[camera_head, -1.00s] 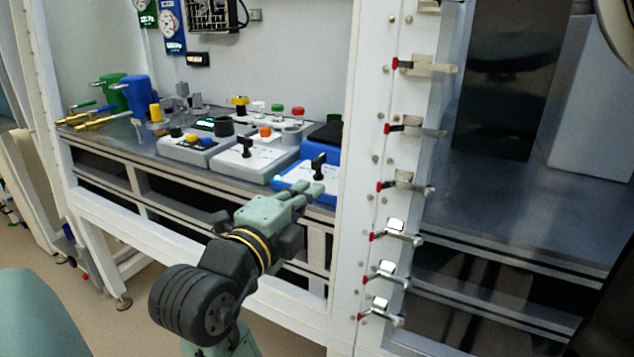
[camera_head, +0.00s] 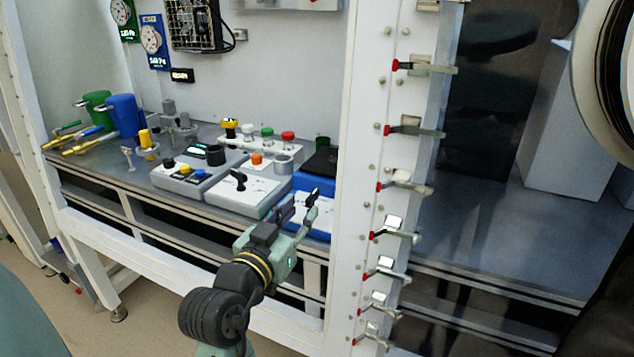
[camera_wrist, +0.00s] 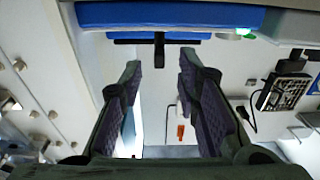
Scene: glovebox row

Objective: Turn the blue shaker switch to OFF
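The blue shaker (camera_head: 321,225) stands on the bench at the right end of the device row, next to the white frame post. My gripper (camera_head: 298,208) is in front of it and partly covers it. Its black switch handle (camera_head: 313,196) shows just above my fingers. In the wrist view the shaker (camera_wrist: 180,16) spans the top edge, with a green light (camera_wrist: 243,32) at its right. The black T-shaped switch handle (camera_wrist: 159,48) lies beyond my open gripper (camera_wrist: 160,64), between the fingertips in the picture. I see no contact. The switch markings cannot be read.
A grey-white device with a black knob (camera_head: 238,180) stands just left of the shaker. The white post (camera_head: 362,150) with red-tipped latches (camera_head: 390,130) is close on the right. Several bottles and a blue canister (camera_head: 125,115) stand farther left.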

